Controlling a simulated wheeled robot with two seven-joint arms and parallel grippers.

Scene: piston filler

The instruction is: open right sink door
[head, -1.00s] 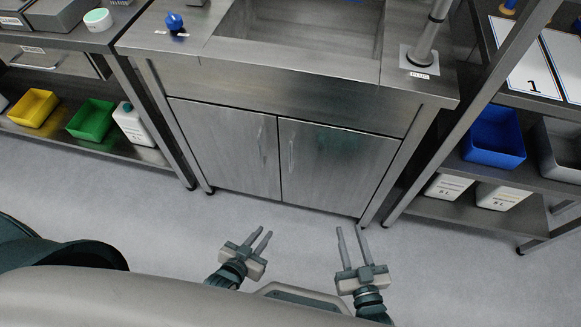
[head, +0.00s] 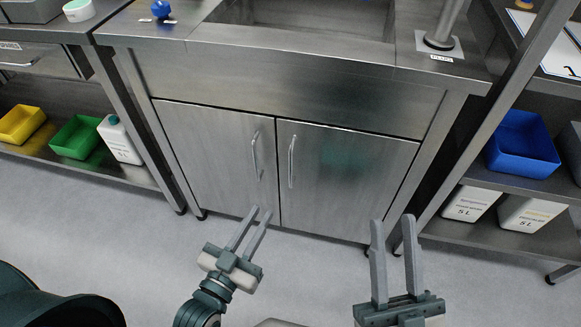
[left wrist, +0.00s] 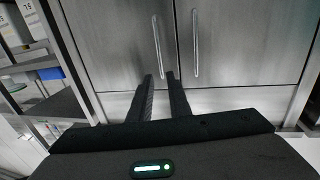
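The right sink door (head: 343,185) is a shut steel panel under the sink, with an upright bar handle (head: 292,161) near its left edge. The left sink door (head: 222,155) is also shut, and its handle (head: 255,155) is near its right edge. In the left wrist view, the right door (left wrist: 250,45) and its handle (left wrist: 195,43) show beyond the fingers. My left gripper (head: 261,212) is open and empty, in front of and below the handles. My right gripper (head: 392,220) is open and empty, in front of the right door's lower right. Neither touches a door.
The sink basin (head: 310,18) is above the doors. A shelf on the right holds a blue bin (head: 522,145) and white containers (head: 470,203). A shelf on the left holds yellow and green bins (head: 77,137). The floor before the doors is clear.

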